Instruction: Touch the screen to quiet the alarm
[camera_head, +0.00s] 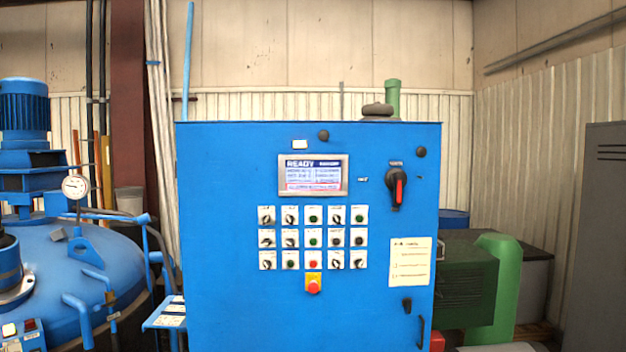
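The screen (313,175) is a small lit panel in a light frame, high on the front of a blue control cabinet (225,230). Its top line reads "READY", with rows of small text below and a red-outlined line at the bottom. The small text is too fine to read. Nothing covers the screen. Neither of my grippers shows in the head view.
Below the screen are rows of knobs and buttons (313,238) and a red stop button (313,284) on yellow. A red-handled switch (398,188) is to the right.

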